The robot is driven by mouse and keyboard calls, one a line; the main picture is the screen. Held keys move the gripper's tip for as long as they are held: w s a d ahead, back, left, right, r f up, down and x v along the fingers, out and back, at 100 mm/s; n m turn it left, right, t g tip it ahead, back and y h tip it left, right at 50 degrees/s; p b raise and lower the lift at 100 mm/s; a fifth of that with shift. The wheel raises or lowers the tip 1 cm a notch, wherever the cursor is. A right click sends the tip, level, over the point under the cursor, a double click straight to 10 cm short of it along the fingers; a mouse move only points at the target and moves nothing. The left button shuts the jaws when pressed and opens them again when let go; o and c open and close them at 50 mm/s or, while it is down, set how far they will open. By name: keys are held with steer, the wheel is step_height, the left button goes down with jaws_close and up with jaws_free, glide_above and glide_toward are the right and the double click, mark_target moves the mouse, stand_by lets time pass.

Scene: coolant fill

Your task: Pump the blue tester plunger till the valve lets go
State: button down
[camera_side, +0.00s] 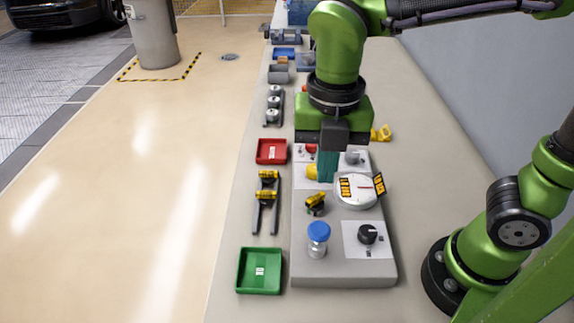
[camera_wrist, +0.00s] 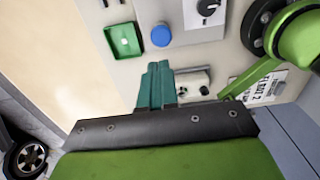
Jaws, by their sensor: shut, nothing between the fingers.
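The blue plunger (camera_side: 318,232) is a round blue cap on a pale cylinder, upright at the near left of the grey tester panel (camera_side: 340,275). In the wrist view the blue cap (camera_wrist: 161,36) shows from above, clear of my fingers. My gripper (camera_side: 327,180) points down over the panel, behind the plunger and apart from it. Its teal fingers (camera_wrist: 158,66) are together with nothing between them. A round white gauge (camera_side: 358,191) lies right of the fingers. I cannot tell which part is the valve.
A black knob (camera_side: 367,234) is right of the plunger, and a yellow-and-black handle (camera_side: 316,203) lies behind it. A green tray (camera_side: 259,271) and a red tray (camera_side: 271,151) stand left of the panel.

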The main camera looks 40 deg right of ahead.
mark_target(321, 228)
steer(key=shift+r, duration=0.1)
stand_by(0.3)
step_height(321, 228, up, 2)
steer(key=shift+r, duration=0.15)
step_height(321, 228, down, 14)
steer(key=shift+f, duration=0.1)
stand_by(0.6)
steer(key=shift+s+d+f, duration=0.1)
steer(key=shift+f, duration=1.3)
